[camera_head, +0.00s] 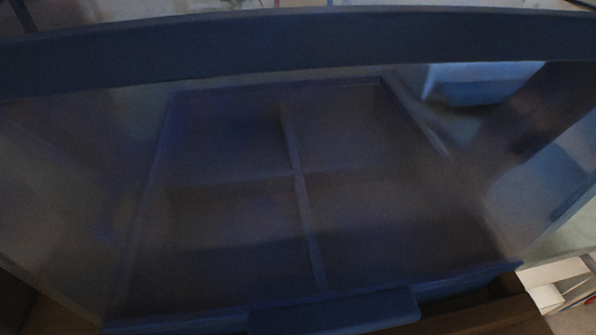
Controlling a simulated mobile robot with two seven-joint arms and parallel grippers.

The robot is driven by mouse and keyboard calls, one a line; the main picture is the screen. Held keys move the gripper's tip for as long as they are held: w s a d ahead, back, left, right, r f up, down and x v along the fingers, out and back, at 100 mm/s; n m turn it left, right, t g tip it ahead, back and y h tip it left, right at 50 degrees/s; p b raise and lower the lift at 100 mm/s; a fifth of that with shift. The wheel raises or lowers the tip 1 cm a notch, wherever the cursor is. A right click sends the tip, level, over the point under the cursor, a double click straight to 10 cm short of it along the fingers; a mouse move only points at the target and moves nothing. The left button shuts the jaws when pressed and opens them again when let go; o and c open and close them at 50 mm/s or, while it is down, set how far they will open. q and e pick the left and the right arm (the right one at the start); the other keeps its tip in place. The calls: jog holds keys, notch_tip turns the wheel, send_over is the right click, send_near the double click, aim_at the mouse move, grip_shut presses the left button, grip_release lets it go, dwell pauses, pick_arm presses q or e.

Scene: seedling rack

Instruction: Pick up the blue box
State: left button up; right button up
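A large dark blue box (300,45) fills most of the head view, very close to the camera. A thick blue bar crosses the top of the picture. Below it, dim, hazy walls surround a floor with crossing dividers (303,200) that form several compartments. The compartments look empty, but the view is dark and blurred. A blue tab (335,312) sticks out at the bottom edge. Neither of my grippers can be made out, so I cannot see whether anything holds the box.
A light blue shape (480,82) shows at the upper right, beside a dark diagonal shape I cannot identify. A brown edge (490,312) lies at the bottom right, with pale objects (560,290) beyond it. The box hides most of the surroundings.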

pick_arm(q)
grip_shut()
pick_arm(e)
grip_shut()
dwell(1.3)
